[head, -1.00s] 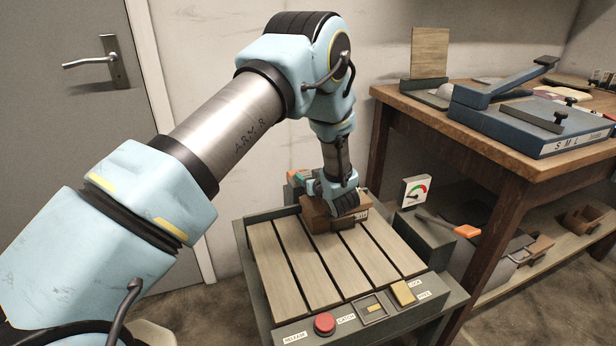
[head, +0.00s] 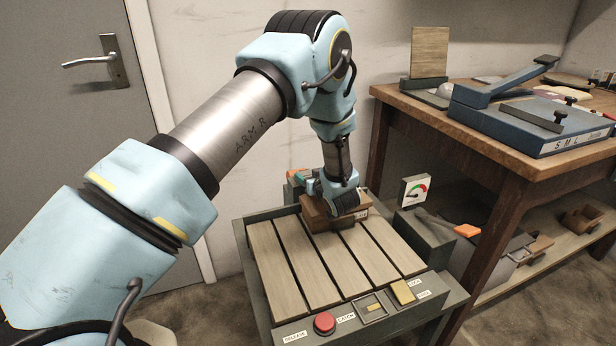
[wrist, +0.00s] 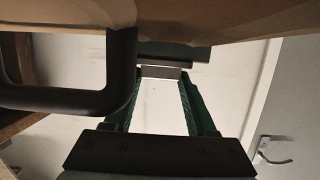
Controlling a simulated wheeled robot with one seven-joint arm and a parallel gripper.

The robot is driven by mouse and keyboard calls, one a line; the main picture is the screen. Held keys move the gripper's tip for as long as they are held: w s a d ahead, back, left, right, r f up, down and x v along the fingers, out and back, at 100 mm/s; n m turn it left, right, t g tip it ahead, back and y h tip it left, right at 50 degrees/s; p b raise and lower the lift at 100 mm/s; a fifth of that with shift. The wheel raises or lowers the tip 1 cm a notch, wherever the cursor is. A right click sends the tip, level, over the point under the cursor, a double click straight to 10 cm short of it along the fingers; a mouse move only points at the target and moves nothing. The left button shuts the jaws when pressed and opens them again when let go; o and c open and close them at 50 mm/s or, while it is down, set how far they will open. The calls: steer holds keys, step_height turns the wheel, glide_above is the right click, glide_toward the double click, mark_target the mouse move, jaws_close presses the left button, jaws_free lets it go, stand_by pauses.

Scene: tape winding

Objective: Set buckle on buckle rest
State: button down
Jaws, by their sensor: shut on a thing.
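My gripper (head: 338,200) is at the far end of the slatted bench, down by a brown box (head: 318,217). In the wrist view, the two green-edged fingers of my gripper (wrist: 162,75) reach away from the dark palm. A small dark grey piece (wrist: 162,72) lies across the fingertips, and they are shut on it. It appears to be the buckle, but its shape is mostly hidden. In the head view my wrist hides it. I cannot make out which part is the buckle rest.
The bench (head: 345,262) has bare slats in front of the box. Its front panel carries a red button (head: 324,323) and a yellow block (head: 402,293). A dial gauge (head: 415,190) stands to the right. A wooden workbench (head: 500,140) bounds the right. A black loop (wrist: 115,85) crosses the wrist view.

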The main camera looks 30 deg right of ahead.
steer(key=shift+c, duration=0.6)
jaws_free()
steer(key=v, duration=1)
steer(key=shift+s+r+b, duration=0.1)
steer(key=shift+s+b, duration=0.25)
steer(key=shift+b, duration=0.05)
